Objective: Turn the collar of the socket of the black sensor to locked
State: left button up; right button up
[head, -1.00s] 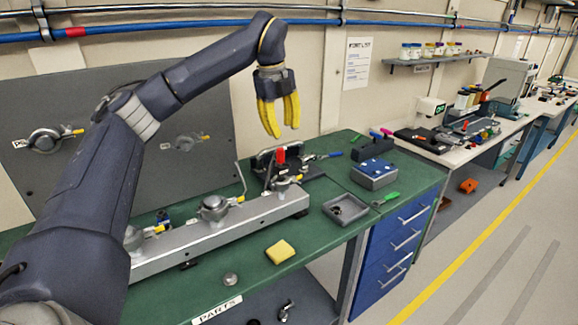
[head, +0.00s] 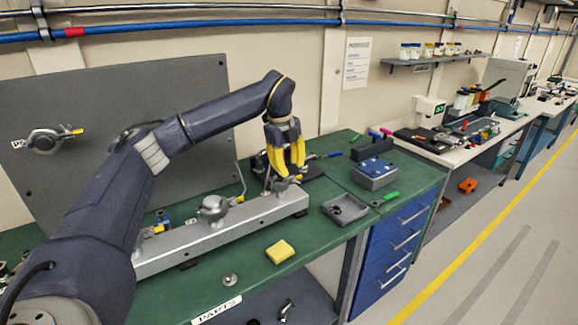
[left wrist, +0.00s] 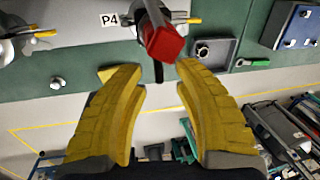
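My left gripper (head: 286,172) has yellow fingers and points down over the right end of the grey rail (head: 235,220). In the left wrist view its fingers (left wrist: 160,68) are apart with nothing gripped. A red block on a dark stem (left wrist: 163,44) stands just ahead of the fingertips, near the label P4 (left wrist: 109,20). The socket at the rail's right end (head: 285,185) is partly hidden by the fingers. A middle socket (head: 212,206) carries a yellow-tipped lever. I cannot make out which part is the black sensor or how its collar stands. My right gripper is not in view.
A grey tray (head: 345,209), a blue-topped box (head: 374,172) and a green-handled tool (head: 386,199) lie right of the rail. A yellow block (head: 280,251) lies in front. A grey panel (head: 100,100) with another socket (head: 45,140) stands behind my arm.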

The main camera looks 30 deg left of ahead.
pick_arm(q)
jog(key=shift+o, duration=0.3)
grip_shut()
dwell(0.3)
